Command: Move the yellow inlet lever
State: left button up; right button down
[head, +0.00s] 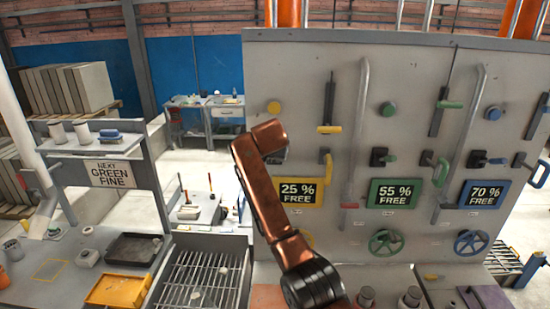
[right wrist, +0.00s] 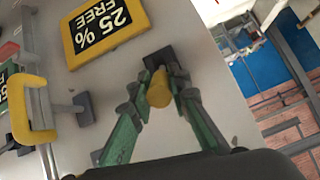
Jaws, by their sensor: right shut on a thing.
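The yellow inlet lever (right wrist: 159,90) shows in the right wrist view as a short yellow grip in front of a dark block (right wrist: 160,59) on the grey panel. My right gripper (right wrist: 160,84) has its green fingers on either side of the yellow grip and is shut on it. In the head view my copper-coloured right arm hides the lever and the fingers. The yellow-framed "25 % FREE" sign (head: 303,192) is just below and to the right there; it also shows upside down in the right wrist view (right wrist: 105,28). My left gripper is in neither view.
A yellow D-shaped handle (head: 326,168) and a yellow-ended slider (head: 329,130) are close to the right of the arm. A yellow knob (head: 274,107) is above. Green and blue control sets stand further right. A metal grate (head: 205,280) lies lower left.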

jog(key=shift+a+r, duration=0.15)
jog(key=shift+r, duration=0.1)
jog(key=c, duration=2.2)
grip_release()
jog(key=shift+o, duration=1.1)
jog(key=shift+w, duration=0.1)
jog(key=shift+o, duration=0.8)
jog(key=shift+f, duration=0.15)
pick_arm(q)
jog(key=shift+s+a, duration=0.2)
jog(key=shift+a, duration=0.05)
pick_arm(e)
jog(key=shift+d, duration=0.2)
jog(key=shift+s+a+r, duration=0.15)
jog(key=shift+s+r, duration=0.15)
jog(key=shift+s, duration=0.05)
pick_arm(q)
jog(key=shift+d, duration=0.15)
pick_arm(e)
jog(key=v, duration=1.1)
jog(key=shift+s, duration=0.1)
